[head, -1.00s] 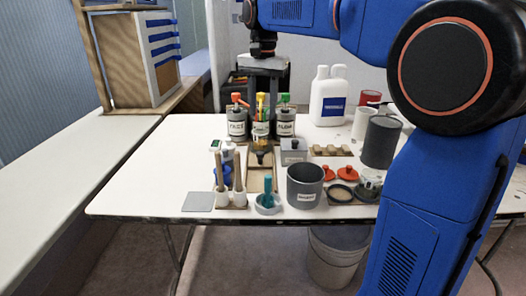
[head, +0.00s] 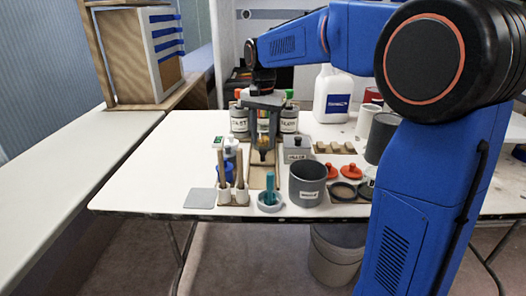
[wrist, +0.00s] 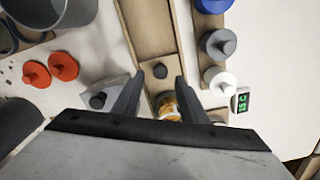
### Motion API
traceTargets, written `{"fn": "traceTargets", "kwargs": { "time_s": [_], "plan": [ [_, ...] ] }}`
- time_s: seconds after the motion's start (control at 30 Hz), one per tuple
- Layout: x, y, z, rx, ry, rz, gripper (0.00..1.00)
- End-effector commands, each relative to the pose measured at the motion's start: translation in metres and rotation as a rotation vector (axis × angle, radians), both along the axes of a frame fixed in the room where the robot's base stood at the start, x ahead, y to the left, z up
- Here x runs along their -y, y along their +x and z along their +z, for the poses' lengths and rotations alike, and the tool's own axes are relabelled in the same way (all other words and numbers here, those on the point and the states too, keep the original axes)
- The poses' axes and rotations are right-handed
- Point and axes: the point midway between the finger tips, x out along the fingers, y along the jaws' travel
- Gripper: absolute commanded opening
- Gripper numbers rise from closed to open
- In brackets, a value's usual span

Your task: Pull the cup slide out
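The cup slide (wrist: 159,71) appears in the wrist view as a small wooden block with a dark round knob, set in a long wooden channel (wrist: 147,28). A cup with orange-brown contents (wrist: 167,106) stands just behind the knob, partly hidden by my gripper. My gripper (wrist: 155,88) is open, with one finger on each side of the slide and nothing held between them. In the head view my gripper (head: 262,147) points down over the slide. I cannot tell whether the fingers touch it.
Labelled bottles (head: 289,120) stand behind. The table's left side is clear.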

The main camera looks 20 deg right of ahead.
Motion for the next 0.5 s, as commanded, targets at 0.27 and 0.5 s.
{"fn": "traceTargets", "kwargs": {
  "time_s": [0.27, 0.5],
  "plan": [
    [0.0, 0.0, -0.041, -0.003, 0.0, 0.0, 0.39],
    [0.0, 0.0, -0.055, 0.0, 0.0, 0.0, 0.39]
  ]
}}
